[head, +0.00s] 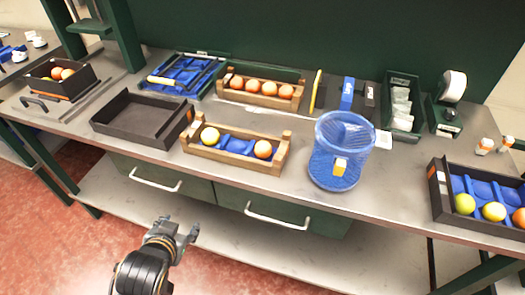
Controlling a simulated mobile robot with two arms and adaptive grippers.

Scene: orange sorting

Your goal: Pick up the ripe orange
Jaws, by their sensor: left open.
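A wooden crate (232,158) with a blue insert stands near the middle of the table. A black crate (443,207) at the right holds a yellow-green fruit (465,204), a yellow fruit (494,211) and an orange one (519,218). My left gripper (180,228) is open and empty, low in front of the table and apart from all fruit. My right gripper is out of view.
A blue mesh basket (327,170) with a yellow tag stands right of the front wooden crate. An empty black tray (130,122) lies left of it. A dark box (62,90) with fruit is far left. Drawer handles (277,216) stick out below the table (395,190).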

